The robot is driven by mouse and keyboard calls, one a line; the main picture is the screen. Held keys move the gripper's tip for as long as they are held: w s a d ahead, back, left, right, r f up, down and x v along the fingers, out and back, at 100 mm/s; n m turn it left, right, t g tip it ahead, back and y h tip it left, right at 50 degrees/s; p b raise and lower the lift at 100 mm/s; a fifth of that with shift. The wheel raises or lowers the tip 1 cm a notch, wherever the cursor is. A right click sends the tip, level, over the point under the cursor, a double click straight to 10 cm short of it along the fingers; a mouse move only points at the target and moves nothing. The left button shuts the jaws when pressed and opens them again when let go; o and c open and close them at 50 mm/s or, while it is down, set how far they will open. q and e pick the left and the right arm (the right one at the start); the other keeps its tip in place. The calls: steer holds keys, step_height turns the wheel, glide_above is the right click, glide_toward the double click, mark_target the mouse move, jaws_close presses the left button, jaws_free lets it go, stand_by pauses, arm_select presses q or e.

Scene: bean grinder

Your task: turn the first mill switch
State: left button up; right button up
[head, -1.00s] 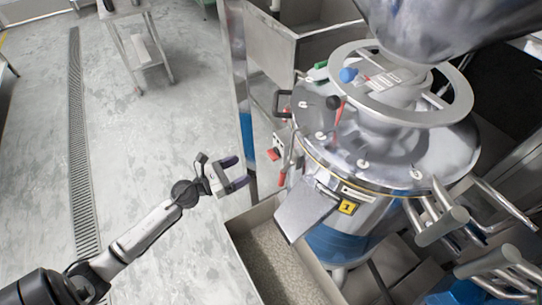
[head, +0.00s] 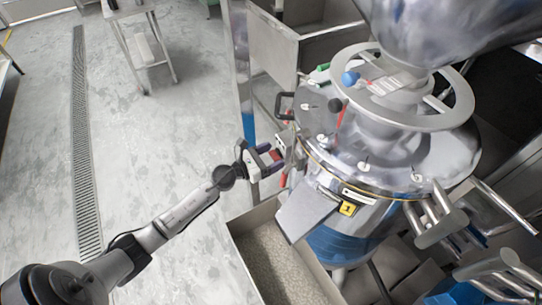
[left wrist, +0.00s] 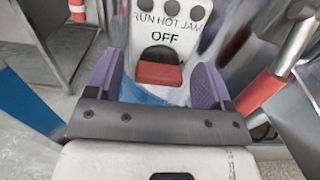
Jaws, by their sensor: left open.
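The first mill (head: 390,160) is a steel drum with a yellow label (head: 348,209) reading 1. On its left side is a pale switch panel (head: 280,142). In the left wrist view the panel (left wrist: 167,22) reads RUN HOT JAM and OFF, above a red and black rocker switch (left wrist: 160,72). My left gripper (head: 273,157) is at the panel in the head view, its fingers pointing at it. In the left wrist view my left gripper (left wrist: 157,80) is open, with the switch seen between its purple fingers. Contact cannot be told. My right gripper is out of view.
A red-sleeved lever (left wrist: 263,92) stands right of the fingers in the left wrist view. A grain-filled bin (head: 275,262) sits below the mill's chute (head: 308,210). A steel post (head: 236,75) stands behind my gripper.

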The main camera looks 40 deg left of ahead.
arm_select(q)
steer(key=shift+c, duration=0.2)
steer(key=c, duration=0.9)
